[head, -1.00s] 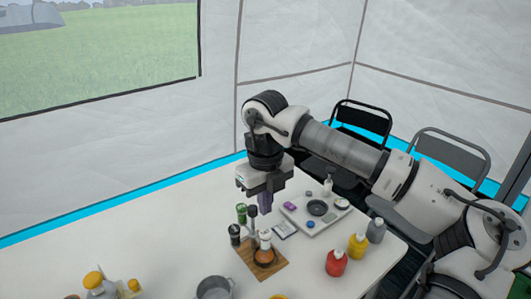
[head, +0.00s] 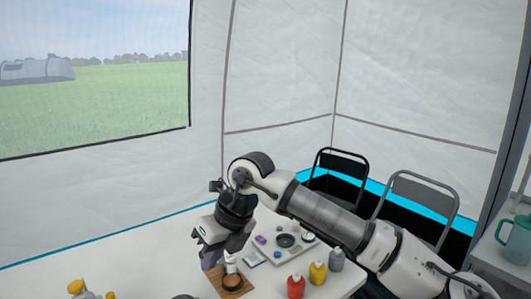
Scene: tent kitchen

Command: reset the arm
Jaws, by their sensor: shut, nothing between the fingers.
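My gripper (head: 210,262) is at the end of my arm in the head view. It hangs above the white table, pointing down, over the left side of a wooden board (head: 238,293). Its fingers are shut with nothing between them. A brown bottle with a white top (head: 232,279) stands on the board just right of the fingertips. The gripper hides part of the board and whatever stands behind it.
A tray (head: 297,258) with small items lies right of the gripper. Red (head: 296,286), yellow (head: 318,273) and grey (head: 336,260) bottles stand at the table's right. Two folding chairs (head: 417,208) are behind. Left, a yellow-topped item (head: 77,287) stands on the table.

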